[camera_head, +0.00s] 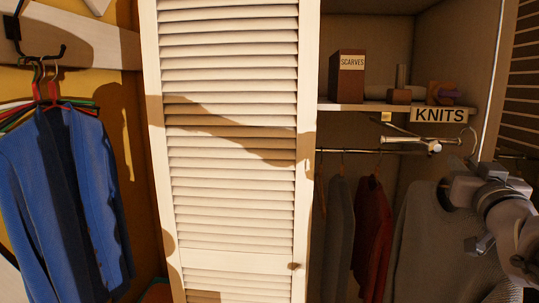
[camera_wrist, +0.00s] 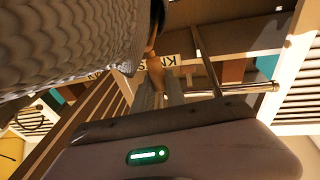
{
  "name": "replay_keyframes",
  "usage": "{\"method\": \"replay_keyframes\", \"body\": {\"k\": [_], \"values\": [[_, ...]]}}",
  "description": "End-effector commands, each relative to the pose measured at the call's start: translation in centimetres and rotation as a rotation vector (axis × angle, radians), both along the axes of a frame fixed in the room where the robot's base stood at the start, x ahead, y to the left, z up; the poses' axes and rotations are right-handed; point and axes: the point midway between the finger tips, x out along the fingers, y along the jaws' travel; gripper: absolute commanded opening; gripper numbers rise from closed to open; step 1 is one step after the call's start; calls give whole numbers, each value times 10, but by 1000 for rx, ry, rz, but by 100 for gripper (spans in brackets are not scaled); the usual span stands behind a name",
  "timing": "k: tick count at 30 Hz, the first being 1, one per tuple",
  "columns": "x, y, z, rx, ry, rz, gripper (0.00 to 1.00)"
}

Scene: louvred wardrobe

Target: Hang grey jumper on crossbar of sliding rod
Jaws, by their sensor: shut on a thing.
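The grey jumper (camera_head: 428,245) hangs at the lower right in the head view, in front of the wardrobe opening. Its knit (camera_wrist: 60,45) fills the upper left of the wrist view. My gripper (camera_head: 452,190) is at the jumper's neck, shut on its hanger; the fingertips are partly hidden. A thin curved hanger hook (camera_head: 473,140) shows above my gripper, right of the crossbar and seemingly apart from it. The sliding rod (camera_head: 370,151) runs under the shelf, with the pale metal crossbar (camera_head: 425,143) near its right end. A metal bar (camera_wrist: 245,92) with a knobbed end shows in the wrist view.
A dark garment (camera_head: 339,235) and a red one (camera_head: 373,230) hang on the left part of the rod. The shelf above carries a SCARVES box (camera_head: 348,75) and a KNITS label (camera_head: 438,115).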

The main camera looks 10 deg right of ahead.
Motion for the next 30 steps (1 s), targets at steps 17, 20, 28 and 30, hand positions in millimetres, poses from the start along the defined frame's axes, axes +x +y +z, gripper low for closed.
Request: {"method": "replay_keyframes", "body": {"k": [17,20,28,30], "values": [[30,-7,-15,-1,-2,1,0],[30,-7,-18,-1,-3,1,0],[30,-7,-19,-1,-3,1,0],[30,-7,-19,-1,-3,1,0]]}}
